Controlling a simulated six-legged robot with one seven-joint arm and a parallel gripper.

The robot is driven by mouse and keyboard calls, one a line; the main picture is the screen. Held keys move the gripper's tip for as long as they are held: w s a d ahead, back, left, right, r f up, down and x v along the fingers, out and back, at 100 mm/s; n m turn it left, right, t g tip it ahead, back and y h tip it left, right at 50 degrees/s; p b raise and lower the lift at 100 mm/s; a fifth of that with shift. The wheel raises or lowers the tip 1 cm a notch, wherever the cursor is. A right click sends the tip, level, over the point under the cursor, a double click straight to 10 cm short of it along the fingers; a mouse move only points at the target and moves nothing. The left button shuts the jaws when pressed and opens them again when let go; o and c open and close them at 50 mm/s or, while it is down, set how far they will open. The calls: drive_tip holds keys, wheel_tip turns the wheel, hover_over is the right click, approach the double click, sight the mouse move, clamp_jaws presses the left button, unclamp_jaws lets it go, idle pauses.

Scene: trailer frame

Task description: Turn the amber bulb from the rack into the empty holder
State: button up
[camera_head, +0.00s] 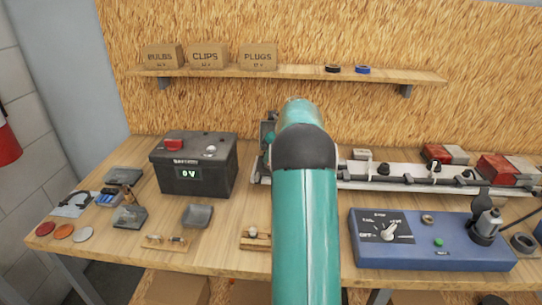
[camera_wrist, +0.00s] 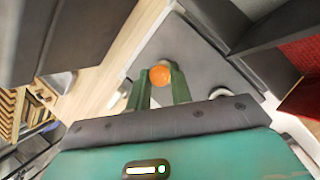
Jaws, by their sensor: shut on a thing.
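The amber bulb (camera_wrist: 160,76) is a round orange ball in the wrist view, between the two green fingers of my gripper (camera_wrist: 161,86). The fingers are shut on it. Beyond it is a flat grey surface (camera_wrist: 190,62); I cannot tell whether the bulb touches it or sits in a holder. In the head view my arm covers the middle, and my gripper and the bulb are hidden. Two small wooden racks stand at the bench's front, one (camera_head: 166,242) in full view and one (camera_head: 254,238) partly behind my arm. I cannot make out the empty holder.
A pale trailer bar (camera_head: 390,184) with red-and-white lamps (camera_head: 500,167) runs along the back right. A blue test box (camera_head: 430,255) stands before it. A black battery box (camera_head: 193,165) reading 0 V stands left. Small trays and discs lie far left. A shelf (camera_head: 290,72) hangs above.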

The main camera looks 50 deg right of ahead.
drive_tip(key=shift+a+r+m+h, duration=0.1)
drive_tip(key=shift+a+m+h, duration=0.2)
drive_tip(key=shift+m, duration=0.4)
drive_tip(key=shift+d+m, duration=0.2)
drive_tip(key=shift+m, duration=0.1)
drive_tip(key=m, duration=0.1)
drive_tip(key=m+h, duration=0.1)
drive_tip(key=shift+a+m, duration=0.2)
drive_tip(key=shift+m, duration=0.2)
drive_tip(key=shift+d+m+h, duration=0.1)
drive_tip(key=shift+m+h, duration=0.2)
